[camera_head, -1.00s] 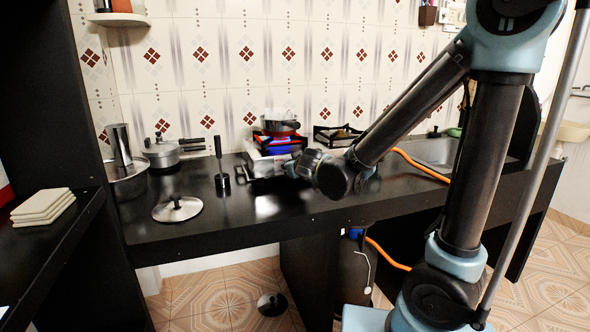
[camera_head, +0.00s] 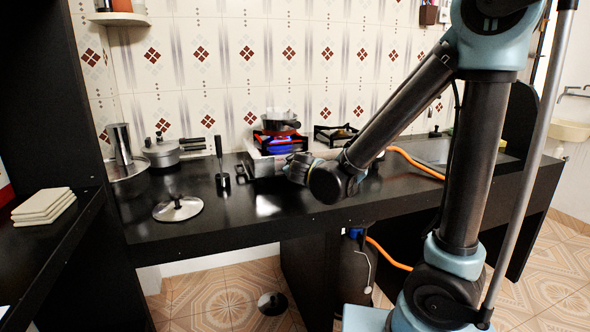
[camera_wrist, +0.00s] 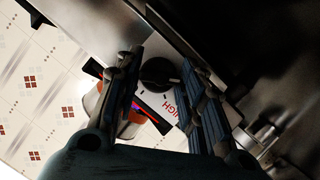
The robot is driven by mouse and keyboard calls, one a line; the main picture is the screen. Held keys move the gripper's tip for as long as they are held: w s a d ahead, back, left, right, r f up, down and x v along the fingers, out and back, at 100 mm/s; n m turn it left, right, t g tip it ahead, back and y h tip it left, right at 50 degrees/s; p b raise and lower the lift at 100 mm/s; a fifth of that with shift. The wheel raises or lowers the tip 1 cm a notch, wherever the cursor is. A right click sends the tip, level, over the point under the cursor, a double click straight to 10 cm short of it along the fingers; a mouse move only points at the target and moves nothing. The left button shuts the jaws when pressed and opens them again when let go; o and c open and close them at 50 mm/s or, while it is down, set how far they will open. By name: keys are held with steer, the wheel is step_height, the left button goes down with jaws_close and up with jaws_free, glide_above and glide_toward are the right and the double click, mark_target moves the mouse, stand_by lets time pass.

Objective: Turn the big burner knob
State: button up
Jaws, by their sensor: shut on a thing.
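The stove (camera_head: 258,166) stands on the black counter by the tiled wall, with a blue-purple glow (camera_head: 279,147) at its left burner. The dark round burner knob (camera_wrist: 158,73) is on its metal front in the wrist view, beside red "HIGH" lettering (camera_wrist: 175,112). My gripper (camera_wrist: 162,62) has one finger on each side of the knob and is shut on it. In the head view my gripper (camera_head: 292,170) is at the stove's front, and the knob is hidden there.
A second burner grate (camera_head: 335,134) is on the right. A metal lid (camera_head: 178,209), a black-handled tool (camera_head: 220,165) and a pot (camera_head: 162,155) stand on the counter to the left. An orange hose (camera_head: 415,165) runs at the right. The front counter is mostly clear.

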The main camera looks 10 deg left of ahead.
steer(key=o, duration=1.1)
steer(key=shift+d, duration=0.1)
steer(key=shift+v, duration=5.9)
